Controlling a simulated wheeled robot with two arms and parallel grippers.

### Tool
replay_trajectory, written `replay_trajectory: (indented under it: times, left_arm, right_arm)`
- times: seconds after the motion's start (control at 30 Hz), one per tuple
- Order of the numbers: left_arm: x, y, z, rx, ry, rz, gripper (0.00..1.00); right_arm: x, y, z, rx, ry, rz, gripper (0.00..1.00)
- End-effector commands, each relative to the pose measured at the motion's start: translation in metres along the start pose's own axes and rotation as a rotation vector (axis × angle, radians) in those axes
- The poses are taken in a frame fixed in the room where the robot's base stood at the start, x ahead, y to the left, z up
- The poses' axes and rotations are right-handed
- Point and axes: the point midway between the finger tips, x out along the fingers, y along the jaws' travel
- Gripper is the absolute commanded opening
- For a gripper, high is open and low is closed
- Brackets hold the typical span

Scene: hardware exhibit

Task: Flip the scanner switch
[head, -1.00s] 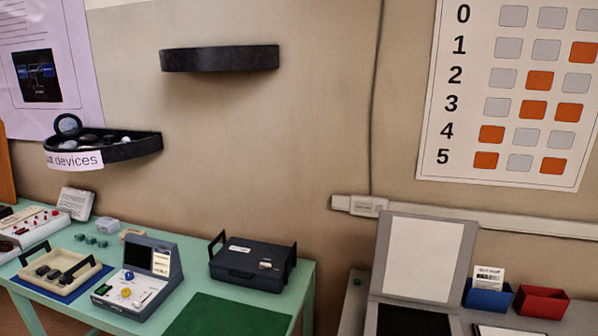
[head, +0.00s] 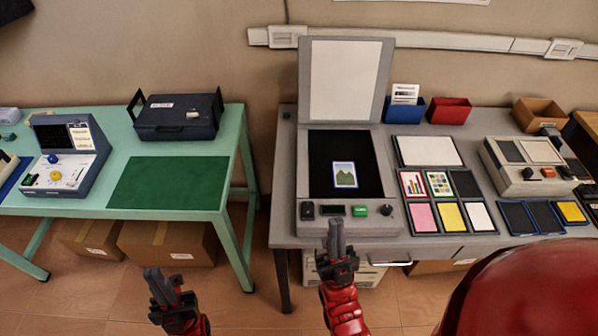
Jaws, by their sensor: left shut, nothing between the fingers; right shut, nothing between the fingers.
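The scanner (head: 300,160) is a grey flatbed on the grey table, with its lid (head: 345,80) raised upright. A picture card (head: 345,175) lies on its black glass. Its front panel carries a black switch-like part (head: 307,210) at the left, a small dark display (head: 333,210), a green button (head: 359,210) and a dark knob (head: 386,210). Which one is the switch I cannot tell for sure. My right gripper (head: 336,228) is shut and empty, in front of the panel's middle, below the display in the picture. My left gripper (head: 164,280) is shut and empty, low at the left, away from the scanner.
A tray of cards (head: 440,190), a blue bin (head: 404,113), a red bin (head: 449,110) and a beige device (head: 525,165) stand right of the scanner. A green table (head: 90,150) with a dark case (head: 177,118) is at the left. A gap separates the tables.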

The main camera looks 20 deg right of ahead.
Motion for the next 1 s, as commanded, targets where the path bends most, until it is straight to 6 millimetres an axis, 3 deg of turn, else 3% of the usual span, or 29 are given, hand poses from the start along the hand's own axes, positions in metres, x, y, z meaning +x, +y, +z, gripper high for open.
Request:
replay_trajectory:
  times: [0.1, 0.23, 0.37, 0.5, 0.8, 1.0]
  left_arm:
    - [0.025, -0.001, -0.004, 0.000, 0.000, 0.000, 0.00]
    - [0.055, -0.003, -0.009, 0.000, 0.000, 0.000, 0.00]
    - [0.083, -0.004, -0.014, 0.000, 0.000, 0.000, 0.00]
    - [0.110, -0.005, -0.018, 0.000, -0.001, 0.000, 0.00]
    - [0.139, -0.007, -0.023, 0.000, -0.001, 0.000, 0.00]
    - [0.139, -0.007, -0.023, 0.000, -0.001, 0.000, 0.00]
  right_arm:
    - [0.017, -0.007, 0.021, -0.019, -0.153, 0.041, 0.00]
    - [0.022, -0.015, 0.062, -0.054, -0.431, 0.101, 0.00]
    - [0.006, -0.019, 0.101, -0.091, -0.746, 0.161, 0.00]
    - [-0.030, -0.018, 0.125, -0.122, -1.073, 0.218, 0.00]
    - [-0.102, -0.014, 0.124, -0.143, -1.510, 0.296, 0.00]
    - [-0.115, -0.015, 0.122, -0.142, -1.569, 0.305, 0.00]
